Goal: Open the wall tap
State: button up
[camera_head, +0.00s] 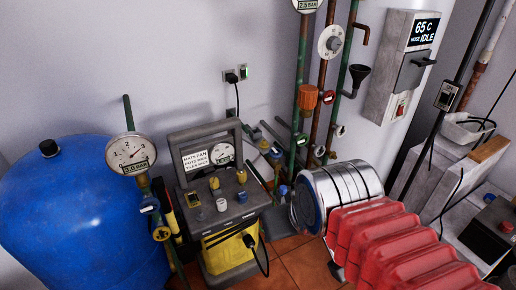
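Several pipes run up the back wall, with valves and small taps on them. An orange-brown valve knob (308,97) is on the left green pipe, with a red-and-white round handle (328,97) beside it. A short brown bent spout (362,34) sticks out from the right green pipe, above a black funnel (357,74). I cannot tell which of these fittings is the wall tap, or whether it is open. Smaller valves (319,151) sit lower on the pipes. My gripper is not in view.
A blue tank (75,215) with a pressure gauge (130,153) stands left. A pump unit (222,205) stands on the tiled floor. A strapped silver cylinder (345,187) and a red ribbed object (385,243) fill the lower right. A grey control box (403,65) hangs on the wall.

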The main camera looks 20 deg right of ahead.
aim_at(275, 153)
jog(key=u, duration=0.45)
jog(key=i, duration=0.9)
jog(key=u, duration=0.15)
